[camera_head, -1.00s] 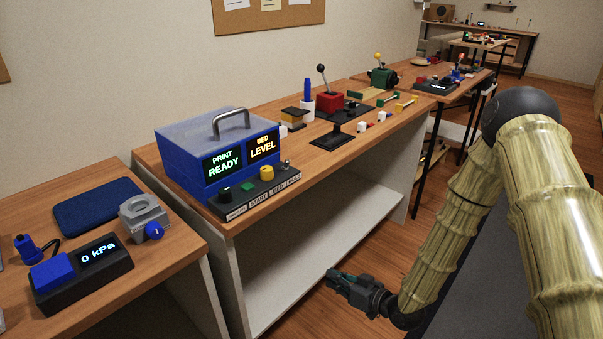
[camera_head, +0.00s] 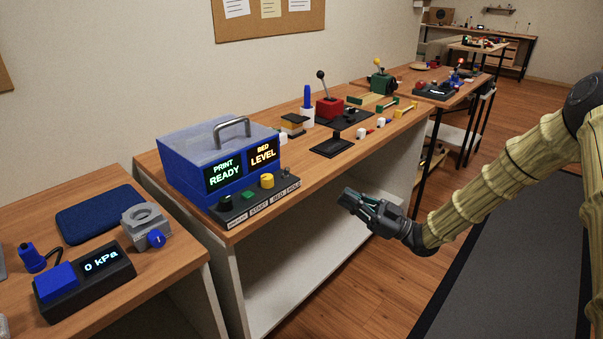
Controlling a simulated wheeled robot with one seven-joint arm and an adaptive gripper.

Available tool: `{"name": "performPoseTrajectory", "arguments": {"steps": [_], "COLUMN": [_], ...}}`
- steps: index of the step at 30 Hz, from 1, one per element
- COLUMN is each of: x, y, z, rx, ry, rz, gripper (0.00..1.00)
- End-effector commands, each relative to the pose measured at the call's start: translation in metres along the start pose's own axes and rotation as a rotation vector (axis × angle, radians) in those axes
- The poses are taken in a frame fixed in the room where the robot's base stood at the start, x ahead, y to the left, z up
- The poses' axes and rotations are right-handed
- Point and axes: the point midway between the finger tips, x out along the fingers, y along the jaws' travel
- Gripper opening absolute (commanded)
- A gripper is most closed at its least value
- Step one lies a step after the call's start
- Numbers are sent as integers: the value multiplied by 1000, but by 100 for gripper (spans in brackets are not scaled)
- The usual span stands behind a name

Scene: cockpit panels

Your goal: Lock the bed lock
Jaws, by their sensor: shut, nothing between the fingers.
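A blue printer box (camera_head: 187,180) with a grey lid and handle stands on the wooden bench. Its screens read PRINT READY and BED LEVEL. Its dark front panel (camera_head: 243,207) carries a black knob (camera_head: 226,202), a green button (camera_head: 248,195) and a yellow knob (camera_head: 267,181). Small labels below include START and BED; the rest are too small to read surely. I cannot tell which control is the bed lock. My gripper (camera_head: 346,199) is shut and empty, in the air in front of the bench, right of the panel and apart from it.
The bench (camera_head: 330,165) holds a black pad (camera_head: 332,145), a red lever box (camera_head: 329,107) and small white blocks behind my gripper. A second table (camera_head: 190,245) at the left holds a 0 kPa gauge (camera_head: 88,277). Floor shows at right.

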Motion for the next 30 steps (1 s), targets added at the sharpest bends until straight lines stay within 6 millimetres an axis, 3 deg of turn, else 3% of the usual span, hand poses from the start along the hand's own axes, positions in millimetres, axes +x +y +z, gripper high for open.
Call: {"name": "performPoseTrajectory", "arguments": {"steps": [7,11,30], "x": [3,14,114], "y": [0,0,0], "z": [1,1,1], "rx": [1,1,0], "ry": [-1,-1,-1], "rz": [1,0,1], "gripper": [0,0,0]}}
